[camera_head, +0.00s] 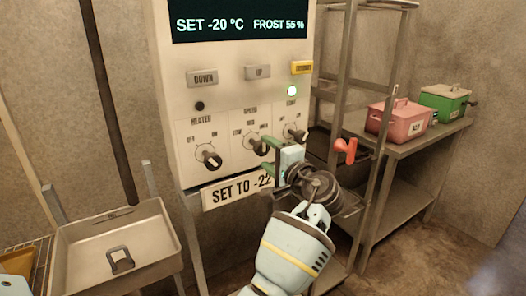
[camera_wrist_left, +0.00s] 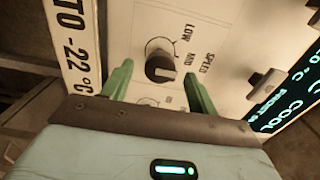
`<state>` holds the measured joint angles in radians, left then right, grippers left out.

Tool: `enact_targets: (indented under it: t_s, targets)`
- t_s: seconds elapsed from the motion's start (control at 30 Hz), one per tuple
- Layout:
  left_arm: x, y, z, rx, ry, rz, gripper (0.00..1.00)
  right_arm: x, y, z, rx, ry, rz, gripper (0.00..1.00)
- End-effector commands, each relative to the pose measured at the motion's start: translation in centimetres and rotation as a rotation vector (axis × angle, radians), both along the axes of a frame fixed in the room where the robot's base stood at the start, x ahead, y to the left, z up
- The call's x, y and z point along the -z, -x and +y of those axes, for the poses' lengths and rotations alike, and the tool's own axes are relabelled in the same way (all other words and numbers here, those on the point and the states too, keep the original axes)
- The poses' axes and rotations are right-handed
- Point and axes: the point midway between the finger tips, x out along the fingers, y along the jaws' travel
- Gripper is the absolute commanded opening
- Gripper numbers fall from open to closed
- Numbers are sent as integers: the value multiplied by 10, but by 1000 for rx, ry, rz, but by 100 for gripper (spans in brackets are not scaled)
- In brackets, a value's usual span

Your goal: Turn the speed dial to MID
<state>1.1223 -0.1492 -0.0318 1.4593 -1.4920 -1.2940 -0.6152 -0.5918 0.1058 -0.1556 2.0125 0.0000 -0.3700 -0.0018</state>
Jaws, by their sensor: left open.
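The speed dial (camera_head: 259,147) is the middle of a row of dark knobs on a cream control panel (camera_head: 235,112). In the left wrist view the speed dial (camera_wrist_left: 162,66) has a dark grip bar, with LOW and MID printed beside it. Its exact setting is hard to read. My left gripper (camera_head: 268,157) is open in front of the panel, its green fingers close to the dial. In the left wrist view the fingers of the left gripper (camera_wrist_left: 157,75) show on either side of the dial, with no clear contact. One finger partly covers its surroundings. My right gripper is out of view.
The heater knob (camera_head: 208,157) is left of the dial, another knob (camera_head: 296,133) right. Above are buttons and a display (camera_head: 240,22) reading SET -20 °C. A SET TO -22 sign (camera_head: 236,190) hangs below. A metal rack (camera_head: 345,60) stands close right; a tray (camera_head: 115,245) is lower left.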

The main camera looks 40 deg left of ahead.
Motion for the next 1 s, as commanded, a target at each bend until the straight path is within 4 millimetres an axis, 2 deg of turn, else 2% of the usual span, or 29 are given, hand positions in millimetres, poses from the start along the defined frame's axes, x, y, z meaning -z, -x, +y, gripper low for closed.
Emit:
enact_targets:
  t_s: [0.1, 0.3, 0.87, 1.0]
  targets:
    - [1, 7, -18, 2, 1, 0, 59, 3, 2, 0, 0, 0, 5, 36]
    - [1, 14, -34, 0, 0, 1, 59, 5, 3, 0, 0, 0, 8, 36]
    - [0, 15, -36, -1, -1, 0, 59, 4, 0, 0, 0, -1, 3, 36]
    - [15, 15, -35, 27, 13, 11, 59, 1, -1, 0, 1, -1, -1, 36]
